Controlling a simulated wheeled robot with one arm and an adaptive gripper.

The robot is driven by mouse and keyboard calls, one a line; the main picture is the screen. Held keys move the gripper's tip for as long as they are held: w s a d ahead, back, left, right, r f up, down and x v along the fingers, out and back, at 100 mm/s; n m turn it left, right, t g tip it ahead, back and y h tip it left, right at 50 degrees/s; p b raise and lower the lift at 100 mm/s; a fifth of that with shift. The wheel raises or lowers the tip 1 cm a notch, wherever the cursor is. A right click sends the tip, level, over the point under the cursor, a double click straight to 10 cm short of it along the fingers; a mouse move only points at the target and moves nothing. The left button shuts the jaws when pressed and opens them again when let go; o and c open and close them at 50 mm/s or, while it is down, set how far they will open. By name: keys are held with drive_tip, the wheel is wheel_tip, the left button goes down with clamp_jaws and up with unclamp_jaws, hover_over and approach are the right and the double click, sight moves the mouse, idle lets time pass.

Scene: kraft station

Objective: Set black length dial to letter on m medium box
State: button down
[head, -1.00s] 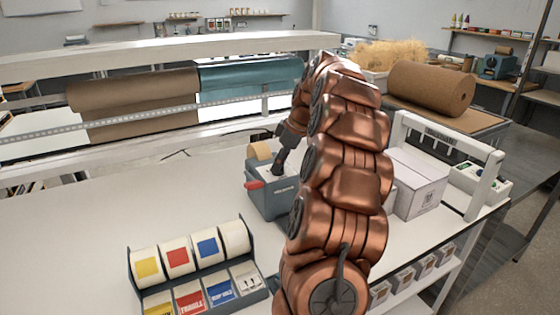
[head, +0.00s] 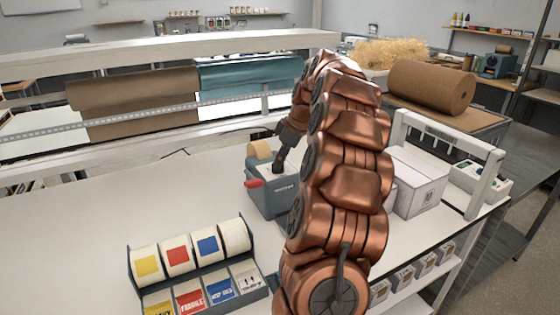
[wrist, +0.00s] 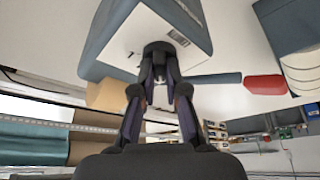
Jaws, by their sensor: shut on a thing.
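A grey tape dispenser (head: 266,202) with a pale top panel stands on the white bench. Its black dial (wrist: 158,47) sits on the pale panel in the wrist view. My gripper (wrist: 160,75) reaches down from above, its fingertips closed on the dial, which they partly cover. In the head view, my gripper (head: 279,165) is over the dispenser's top. The dial's marks and setting are too small to read. A closed white carton (head: 418,182) stands to the right of my arm; its size marking cannot be read.
The dispenser's red lever handle (wrist: 265,84) sticks out beside my fingers. A label-roll rack (head: 200,270) stands at the front, with a white frame (head: 450,150) at the right. The bench left of the dispenser is clear.

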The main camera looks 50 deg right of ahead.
drive_tip(key=shift+f, duration=0.1)
drive_tip(key=m+h+b, duration=0.1)
drive_tip(key=m+b, duration=0.1)
drive_tip(key=b, duration=0.1)
drive_tip(key=shift+a+f+m+b, duration=0.1)
drive_tip(key=shift+f+m+b, duration=0.05)
drive_tip(key=shift+m+b, duration=0.2)
drive_tip(key=m+h+b, duration=0.1)
drive_tip(key=m+b, duration=0.2)
drive_tip(key=shift+a, duration=0.1)
drive_tip(key=shift+m+h+b, duration=0.6)
drive_tip(key=shift+m+b, duration=0.2)
drive_tip(key=shift+m, duration=0.55)
drive_tip(key=shift+r, duration=0.2)
drive_tip(key=c, duration=1.2)
unclamp_jaws()
drive_tip(key=shift+r, duration=0.15)
